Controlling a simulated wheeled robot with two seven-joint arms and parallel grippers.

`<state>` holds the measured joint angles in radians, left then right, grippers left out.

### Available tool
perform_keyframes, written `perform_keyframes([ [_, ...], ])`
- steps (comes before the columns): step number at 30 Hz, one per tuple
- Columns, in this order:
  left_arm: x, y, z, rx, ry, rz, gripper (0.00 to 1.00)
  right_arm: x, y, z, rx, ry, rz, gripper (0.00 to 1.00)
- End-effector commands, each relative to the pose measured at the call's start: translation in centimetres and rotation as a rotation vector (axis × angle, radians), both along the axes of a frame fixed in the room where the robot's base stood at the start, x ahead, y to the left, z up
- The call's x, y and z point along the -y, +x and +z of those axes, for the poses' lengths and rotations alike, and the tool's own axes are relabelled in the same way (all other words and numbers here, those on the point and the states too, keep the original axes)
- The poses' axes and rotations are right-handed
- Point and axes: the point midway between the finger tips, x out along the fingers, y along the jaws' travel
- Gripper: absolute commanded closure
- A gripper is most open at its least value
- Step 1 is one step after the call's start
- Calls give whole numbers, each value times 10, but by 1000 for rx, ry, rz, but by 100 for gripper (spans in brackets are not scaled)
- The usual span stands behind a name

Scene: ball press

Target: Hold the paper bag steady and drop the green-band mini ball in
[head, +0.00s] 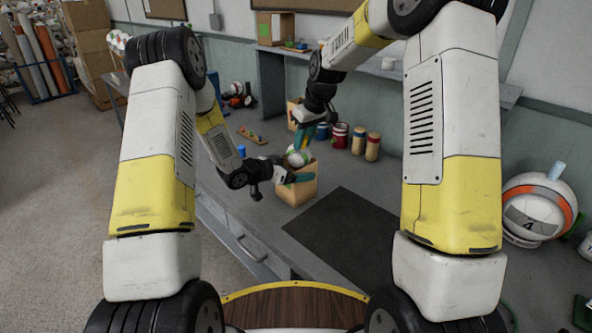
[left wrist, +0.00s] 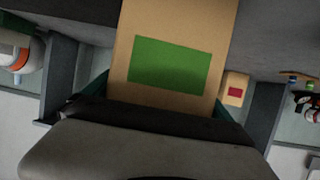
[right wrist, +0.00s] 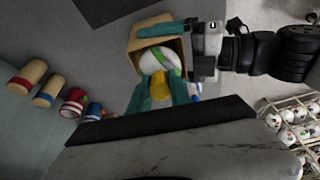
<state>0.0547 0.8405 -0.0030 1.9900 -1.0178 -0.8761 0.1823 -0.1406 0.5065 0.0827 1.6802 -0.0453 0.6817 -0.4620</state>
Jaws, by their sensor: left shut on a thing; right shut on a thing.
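The brown paper bag (head: 296,192) stands on the grey bench, its open mouth up. In the left wrist view the bag (left wrist: 175,22) shows a green label. My left gripper (head: 291,176) is shut on the bag, a teal finger along its side. The white mini ball (head: 298,157) with a green band is at the bag's mouth.
A second bag (left wrist: 235,90) with a red label stands behind. A dark mat (head: 350,235) lies in front on the right. A small wooden board (head: 253,135) lies at the left.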

Motion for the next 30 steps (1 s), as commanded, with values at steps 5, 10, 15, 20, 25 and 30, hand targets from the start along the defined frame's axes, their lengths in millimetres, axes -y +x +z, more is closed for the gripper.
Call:
perform_keyframes([
  [5,0,0,0,0,0,0,43,0,0,-6,0,0,0,100],
  [10,0,0,0,0,0,0,43,0,0,-6,0,0,0,100],
  [15,0,0,0,0,0,0,43,0,0,-6,0,0,0,55],
  [20,0,0,0,0,0,0,43,0,0,-6,0,0,0,51],
  [25,0,0,0,0,0,0,43,1,0,-5,0,0,0,51],
  [30,0,0,0,0,0,0,43,4,-3,11,4,0,-1,51],
])
